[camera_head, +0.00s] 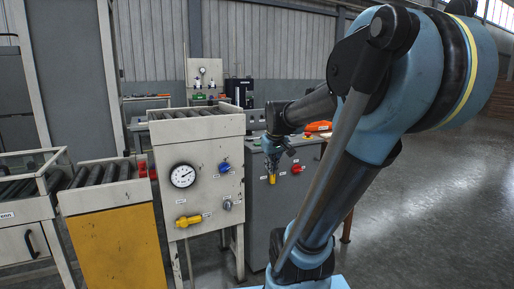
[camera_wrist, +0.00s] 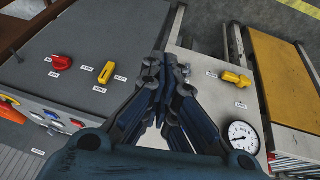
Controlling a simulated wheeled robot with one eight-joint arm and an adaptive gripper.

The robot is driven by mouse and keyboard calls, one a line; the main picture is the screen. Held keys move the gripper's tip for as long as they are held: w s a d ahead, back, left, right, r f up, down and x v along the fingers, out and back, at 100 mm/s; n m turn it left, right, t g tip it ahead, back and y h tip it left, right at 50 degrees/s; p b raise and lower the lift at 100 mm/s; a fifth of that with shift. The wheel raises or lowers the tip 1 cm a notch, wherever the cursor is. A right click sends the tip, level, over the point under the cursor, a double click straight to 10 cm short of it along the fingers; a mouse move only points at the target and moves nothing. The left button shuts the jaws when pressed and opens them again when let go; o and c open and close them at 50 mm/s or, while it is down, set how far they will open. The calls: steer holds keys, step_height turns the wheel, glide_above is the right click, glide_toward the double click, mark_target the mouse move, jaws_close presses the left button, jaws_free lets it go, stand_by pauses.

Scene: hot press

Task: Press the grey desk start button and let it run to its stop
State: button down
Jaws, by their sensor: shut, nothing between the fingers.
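The grey desk (camera_head: 262,225) stands right of the cream press frame. Its front panel (camera_wrist: 70,35) fills the left of the wrist view, with a red knob (camera_wrist: 61,63) and a yellow switch (camera_wrist: 106,72). A band of small blue, red and white controls (camera_wrist: 54,116) shows at its lower left edge. I cannot tell which control is the start button; labels are too small to read. My gripper (camera_wrist: 162,68) is shut and empty, in front of the panel's edge beside the cream frame, covering part of it. In the head view my gripper (camera_head: 270,158) is just above the yellow switch.
The cream frame (camera_head: 203,190) carries a gauge (camera_head: 183,176), a blue knob (camera_head: 224,168) and a yellow valve handle (camera_head: 188,220). A yellow-fronted roller stand (camera_head: 115,245) is at left. Open floor (camera_head: 430,215) lies at right.

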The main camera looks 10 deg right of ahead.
steer(key=w+r+n+t, duration=0.1)
steer(key=w+r, duration=0.3)
steer(key=w, duration=0.5)
steer(key=w+r+n+t, duration=0.15)
steer(key=w+r, duration=0.25)
steer(key=w, duration=0.6)
step_height(320, 180, up, 4)
steer(key=n+t, duration=0.2)
steer(key=n, duration=0.1)
glide_above(258, 144)
steer(key=a, duration=0.1)
steer(key=shift+w+f, duration=0.1)
steer(key=shift+f, duration=0.05)
steer(key=shift+f, duration=4.45)
